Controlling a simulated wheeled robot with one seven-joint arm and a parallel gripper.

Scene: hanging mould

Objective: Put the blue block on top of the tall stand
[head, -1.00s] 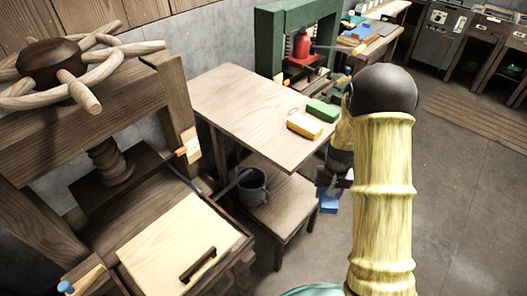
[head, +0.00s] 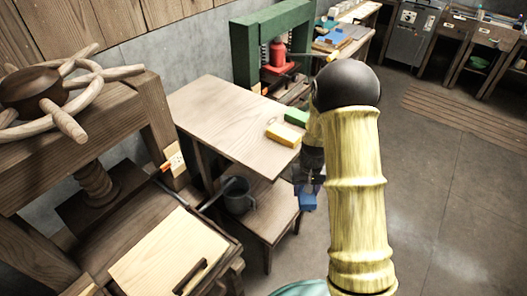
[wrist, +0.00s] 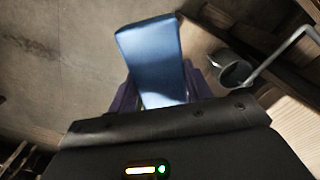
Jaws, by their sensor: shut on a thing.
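The blue block (head: 307,202) hangs in my gripper (head: 307,184), which is shut on it. In the wrist view the blue block (wrist: 152,60) stands out between the two dark fingers (wrist: 160,98). The taller wooden stand (head: 215,110) has a flat top, with a yellow block (head: 283,136) and a green block (head: 297,117) near its right edge. My gripper and the blue block are to the right of this stand and appear lower than its top, beside the lower shelf. My arm hides part of the stand's right side.
A low wooden shelf (head: 268,220) holds a grey bucket (head: 238,197). A wooden screw press (head: 95,180) fills the left. A green press (head: 272,40) with a red jack stands behind. The floor (head: 440,190) on the right is clear.

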